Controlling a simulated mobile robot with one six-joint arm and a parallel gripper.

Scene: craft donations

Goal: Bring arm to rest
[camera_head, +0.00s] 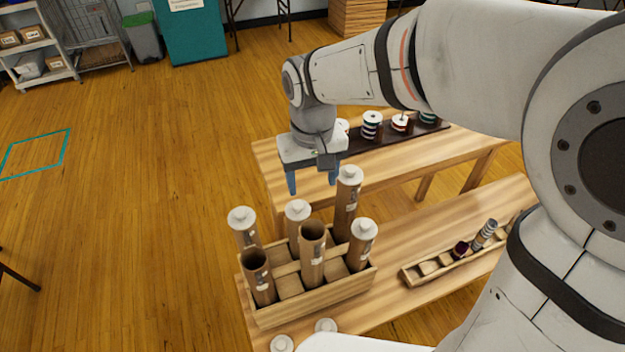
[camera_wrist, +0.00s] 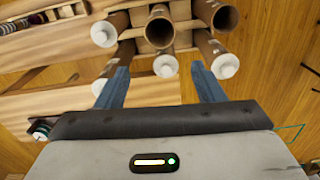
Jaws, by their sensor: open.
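My gripper (camera_head: 312,178) hangs from my arm with its two blue fingers pointing down, apart and empty. It is above and just behind the wooden tube rack (camera_head: 316,304) on the near bench. In the wrist view my gripper (camera_wrist: 166,82) also shows open, with nothing between the fingers. The rack holds several brown cardboard tubes. Some have white caps, such as the tall capped tube (camera_head: 347,200). The front-left tube (camera_head: 258,278) and the middle tube (camera_head: 312,255) have open tops. In the wrist view an open tube (camera_wrist: 160,30) lies beyond the fingertips.
A long wooden tray (camera_head: 420,279) with small items lies on the near bench, right of the rack. Loose white caps (camera_head: 282,343) are at the front edge. Behind, a second bench carries spools (camera_head: 371,126) on a dark tray. The floor at left is mostly clear.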

